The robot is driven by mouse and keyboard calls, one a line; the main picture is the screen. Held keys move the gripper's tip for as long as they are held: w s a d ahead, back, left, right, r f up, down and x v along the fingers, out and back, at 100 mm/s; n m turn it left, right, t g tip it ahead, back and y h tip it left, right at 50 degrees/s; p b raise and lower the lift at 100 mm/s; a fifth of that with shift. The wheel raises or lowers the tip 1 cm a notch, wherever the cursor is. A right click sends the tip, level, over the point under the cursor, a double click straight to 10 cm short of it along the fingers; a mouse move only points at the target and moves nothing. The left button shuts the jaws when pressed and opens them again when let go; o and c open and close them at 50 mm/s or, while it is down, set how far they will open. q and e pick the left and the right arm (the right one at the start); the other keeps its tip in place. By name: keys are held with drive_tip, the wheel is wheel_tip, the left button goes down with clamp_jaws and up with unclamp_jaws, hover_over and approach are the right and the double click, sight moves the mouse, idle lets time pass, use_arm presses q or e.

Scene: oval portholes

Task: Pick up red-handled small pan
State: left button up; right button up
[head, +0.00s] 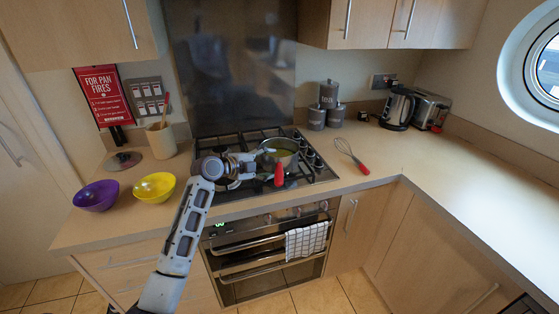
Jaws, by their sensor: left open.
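The small pan (284,146) sits on the right side of the gas hob and has something yellow-green inside. Its red handle (278,175) points toward the front edge of the counter. My left gripper (257,164) is open at the left side of the pan, close to the pan wall and the handle. I cannot tell whether it touches the pan. The gripper and wrist cover part of the hob and may hide part of the pan's left side. My right gripper is not in view.
The hob (225,142) has raised grates. A purple bowl (96,196) and a yellow bowl (154,188) stand on the left counter. A red-handled whisk (350,155) lies right of the hob. Canisters (327,106) and a kettle (397,109) stand behind. The right counter is clear.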

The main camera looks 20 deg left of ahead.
sight(280, 162)
use_arm(q)
drive_tip(key=shift+w+d+f, duration=0.2)
drive_tip(key=shift+w+d, duration=0.2)
drive_tip(key=shift+w, duration=0.1)
drive_tip(key=p+x, duration=0.1)
drive_tip(key=x, duration=0.4)
drive_tip(key=shift+s+f, duration=0.15)
drive_tip(key=shift+f, duration=0.05)
drive_tip(key=shift+w+d+f, duration=0.1)
drive_tip(key=shift+w+d, duration=0.05)
drive_tip(key=shift+w, duration=0.05)
drive_tip(key=shift+c, duration=1)
drive_tip(key=c, duration=0.5)
drive_tip(key=shift+s, duration=0.1)
drive_tip(key=c, duration=0.7)
clamp_jaws()
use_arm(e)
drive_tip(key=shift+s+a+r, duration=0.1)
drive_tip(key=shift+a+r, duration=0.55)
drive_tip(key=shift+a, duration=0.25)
